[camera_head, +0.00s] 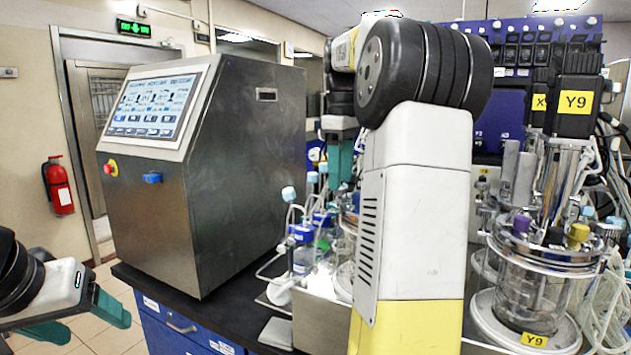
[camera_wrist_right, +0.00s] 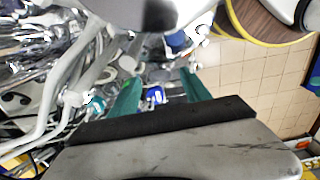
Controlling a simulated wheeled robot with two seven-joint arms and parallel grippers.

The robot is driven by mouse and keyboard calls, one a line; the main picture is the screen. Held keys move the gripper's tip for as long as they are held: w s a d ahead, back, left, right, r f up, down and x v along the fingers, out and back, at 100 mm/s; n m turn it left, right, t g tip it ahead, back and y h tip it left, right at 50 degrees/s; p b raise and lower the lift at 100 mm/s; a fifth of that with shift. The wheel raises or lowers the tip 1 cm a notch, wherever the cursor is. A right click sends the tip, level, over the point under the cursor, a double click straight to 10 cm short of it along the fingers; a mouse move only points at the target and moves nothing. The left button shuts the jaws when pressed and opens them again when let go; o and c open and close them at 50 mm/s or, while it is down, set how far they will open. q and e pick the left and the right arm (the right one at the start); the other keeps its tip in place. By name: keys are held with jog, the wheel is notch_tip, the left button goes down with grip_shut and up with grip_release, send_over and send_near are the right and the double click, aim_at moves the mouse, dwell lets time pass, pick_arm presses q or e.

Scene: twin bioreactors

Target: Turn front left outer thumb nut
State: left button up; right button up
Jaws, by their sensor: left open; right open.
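The right-hand glass bioreactor (camera_head: 525,295), tagged Y9, stands upright with a metal lid ring. The other bioreactor is mostly hidden behind my right arm; only a strip of its glass (camera_head: 345,268) shows. I cannot make out the front left outer thumb nut in either view. My right gripper (camera_head: 340,178) points down, open, above the tubing and bottles. In the right wrist view its green fingers (camera_wrist_right: 160,82) are apart, with a blue cap visible beyond the gap. My left gripper (camera_head: 98,326) is open and empty at the lower left, away from the bench.
A steel control cabinet (camera_head: 240,160) with a touchscreen stands on the black bench (camera_head: 185,305). Blue-capped bottles (camera_head: 302,255) and loose tubing crowd the space beside my right arm. A red extinguisher (camera_head: 58,187) hangs on the wall. Floor at the left is clear.

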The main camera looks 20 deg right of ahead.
jog(key=shift+f, duration=0.9)
grip_shut()
